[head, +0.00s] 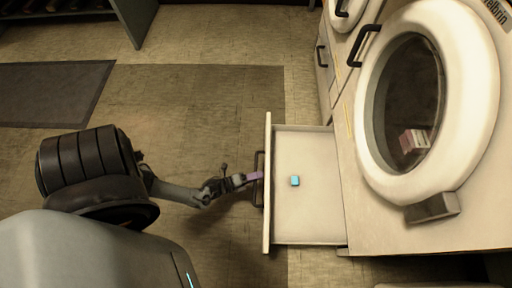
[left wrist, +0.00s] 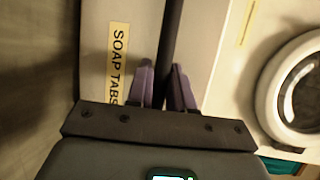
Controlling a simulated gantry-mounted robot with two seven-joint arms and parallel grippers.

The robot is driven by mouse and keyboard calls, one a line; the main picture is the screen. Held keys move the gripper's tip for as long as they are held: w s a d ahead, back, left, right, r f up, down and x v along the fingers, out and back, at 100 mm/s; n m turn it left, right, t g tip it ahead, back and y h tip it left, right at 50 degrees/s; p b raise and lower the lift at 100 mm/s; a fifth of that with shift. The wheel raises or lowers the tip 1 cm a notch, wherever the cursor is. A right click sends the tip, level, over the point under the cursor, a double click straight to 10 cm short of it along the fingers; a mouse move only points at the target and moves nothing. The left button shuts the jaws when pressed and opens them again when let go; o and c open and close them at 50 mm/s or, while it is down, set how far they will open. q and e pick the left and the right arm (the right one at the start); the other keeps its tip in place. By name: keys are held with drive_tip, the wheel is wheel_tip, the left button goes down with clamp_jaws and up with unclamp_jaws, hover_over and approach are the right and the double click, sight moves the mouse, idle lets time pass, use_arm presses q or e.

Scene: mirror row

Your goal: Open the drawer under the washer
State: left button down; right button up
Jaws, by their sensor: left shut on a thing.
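The drawer (head: 310,215) under the washer (head: 480,120) is pulled well out and shows its pale interior. A small blue block (head: 295,181) lies inside it. My left gripper (head: 256,177) is at the drawer front, shut on the dark bar handle (head: 259,190). In the left wrist view the purple fingers (left wrist: 168,88) sit on either side of the dark handle bar (left wrist: 171,40). A yellow label reading "SOAP TABS" (left wrist: 118,60) is on the drawer front beside it. My right gripper is not in view.
The washer's round door (head: 375,110) is shut, with a pink and white box (head: 413,140) seen through its glass. Another drawer front with a handle (head: 322,56) is farther along the row. A dark mat (head: 50,92) lies on the floor at left. The floor in front is clear.

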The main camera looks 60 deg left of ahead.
use_arm(q)
drive_tip(key=c, duration=1.4)
unclamp_jaws()
drive_tip(key=shift+p+v, duration=1.6)
drive_tip(key=shift+v, duration=3.85)
